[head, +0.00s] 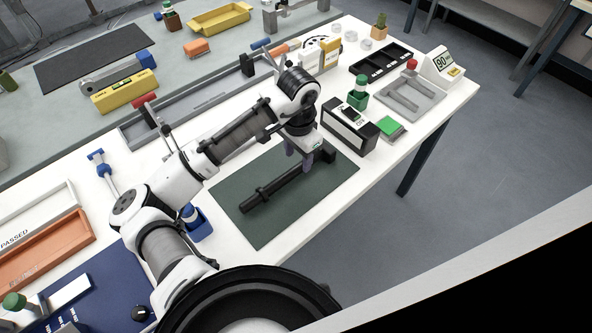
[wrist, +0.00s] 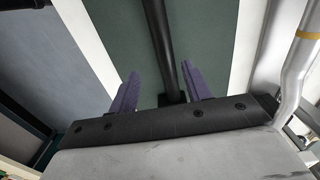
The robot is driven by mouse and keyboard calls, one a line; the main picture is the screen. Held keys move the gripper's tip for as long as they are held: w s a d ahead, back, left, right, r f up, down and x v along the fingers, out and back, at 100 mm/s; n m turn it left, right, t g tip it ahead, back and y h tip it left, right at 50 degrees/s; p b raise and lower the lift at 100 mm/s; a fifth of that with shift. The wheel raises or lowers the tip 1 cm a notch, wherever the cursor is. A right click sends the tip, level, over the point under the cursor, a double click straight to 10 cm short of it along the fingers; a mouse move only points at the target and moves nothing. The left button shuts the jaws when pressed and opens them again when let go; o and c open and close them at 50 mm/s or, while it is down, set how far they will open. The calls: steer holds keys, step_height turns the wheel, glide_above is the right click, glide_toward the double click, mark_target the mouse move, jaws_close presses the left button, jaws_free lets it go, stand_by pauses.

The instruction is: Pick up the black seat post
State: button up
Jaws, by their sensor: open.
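The black seat post (head: 272,190) lies on a dark green mat (head: 235,186) on the white bench. A thicker black block sits at its far right end. My gripper (head: 298,158) is open, pointing down above the post near that end. In the wrist view the post (wrist: 160,38) runs between the two purple fingers of the gripper (wrist: 160,72), with a gap on both sides. Whether the fingertips reach down beside the post or stay above it, I cannot tell.
A black-and-white meter box (head: 346,131) stands just right of the mat, near my gripper. A grey tray (head: 411,97) and a black tray (head: 380,64) lie farther right. A blue holder (head: 197,226) stands left of the mat. The mat's near part is clear.

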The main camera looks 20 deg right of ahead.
steer(key=shift+w+a+f+b, duration=0.1)
steer(key=shift+w+f+b, duration=0.1)
steer(key=shift+f+b, duration=1.25)
steer(key=shift+w+a+f+b, duration=0.15)
steer(key=shift+f+b, duration=0.95)
steer(key=shift+f, duration=0.65)
steer(key=shift+r, duration=0.1)
steer(key=shift+c, duration=0.4)
jaws_close()
